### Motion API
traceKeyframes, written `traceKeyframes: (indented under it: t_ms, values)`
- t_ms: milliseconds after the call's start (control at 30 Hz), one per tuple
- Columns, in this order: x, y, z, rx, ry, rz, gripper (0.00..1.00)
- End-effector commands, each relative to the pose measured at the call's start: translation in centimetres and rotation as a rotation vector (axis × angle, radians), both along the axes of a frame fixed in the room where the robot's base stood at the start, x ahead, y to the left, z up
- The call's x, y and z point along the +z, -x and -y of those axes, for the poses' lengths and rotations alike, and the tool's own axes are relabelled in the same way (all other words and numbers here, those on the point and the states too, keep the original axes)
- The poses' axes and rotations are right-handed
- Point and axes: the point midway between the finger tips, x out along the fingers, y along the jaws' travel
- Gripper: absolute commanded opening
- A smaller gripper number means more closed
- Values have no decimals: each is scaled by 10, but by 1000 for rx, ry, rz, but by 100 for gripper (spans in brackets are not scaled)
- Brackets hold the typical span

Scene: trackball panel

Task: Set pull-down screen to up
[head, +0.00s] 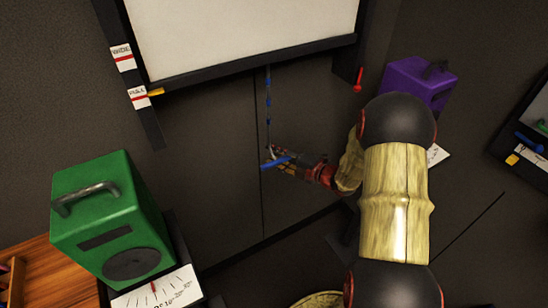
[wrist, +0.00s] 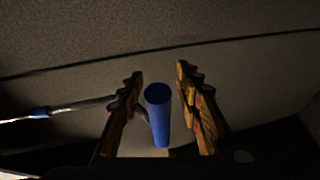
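The pull-down screen (head: 240,30) hangs at the top of the head view, a white sheet with a dark bottom bar (head: 210,69). A yellow pointer (head: 156,91) at the bar's left end is beside the lower of two white labels (head: 139,97). A cord with blue beads (head: 268,95) hangs from the bar to a blue handle (head: 268,165). My gripper (head: 275,160) is at this handle. In the wrist view, the blue handle (wrist: 159,115) stands between the open fingers of my gripper (wrist: 160,70), with gaps visible on both sides.
A green box with a handle (head: 105,215) stands at lower left above a dial scale (head: 160,290). A purple box (head: 418,82) is at upper right behind my arm. A red pointer (head: 358,80) sits right of the screen. The wall left of the cord is clear.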

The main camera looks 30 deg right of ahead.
Motion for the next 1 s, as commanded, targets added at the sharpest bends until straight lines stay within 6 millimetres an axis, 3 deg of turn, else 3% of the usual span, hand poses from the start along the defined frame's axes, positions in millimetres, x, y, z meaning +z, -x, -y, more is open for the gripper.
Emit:
traceKeyframes:
  t_ms: [267,833,1000]
  values:
    - [0,-1,-1,0,0,0,34]
    - [0,-1,-1,0,0,0,2]
    - [0,-1,-1,1,0,0,0]
